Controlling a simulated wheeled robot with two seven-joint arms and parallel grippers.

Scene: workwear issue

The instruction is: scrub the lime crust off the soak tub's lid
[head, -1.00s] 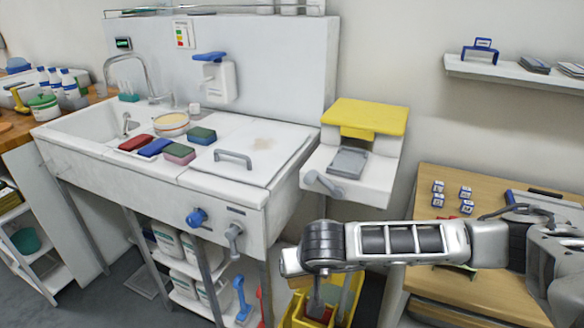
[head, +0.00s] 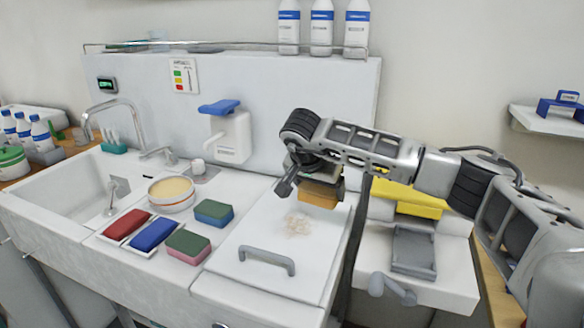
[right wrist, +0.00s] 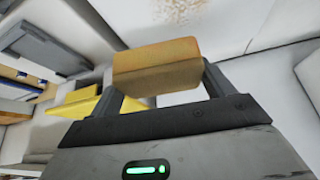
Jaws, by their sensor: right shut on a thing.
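The soak tub's lid (head: 250,250) is a white panel with a grey bar handle (head: 267,260) near its front. A tan, speckled lime crust (head: 298,224) lies on it behind the handle; its edge also shows in the right wrist view (right wrist: 178,10). My right gripper (head: 315,188) is shut on a yellow-brown sponge block (head: 319,195), which shows between the fingers in the right wrist view (right wrist: 157,64). The sponge is above the lid's back right part, beside the crust; whether it touches the lid I cannot tell. My left gripper is not in view.
A round tub (head: 171,194) and a soap dispenser (head: 230,135) stand behind. A yellow-lidded unit (head: 410,200) stands right.

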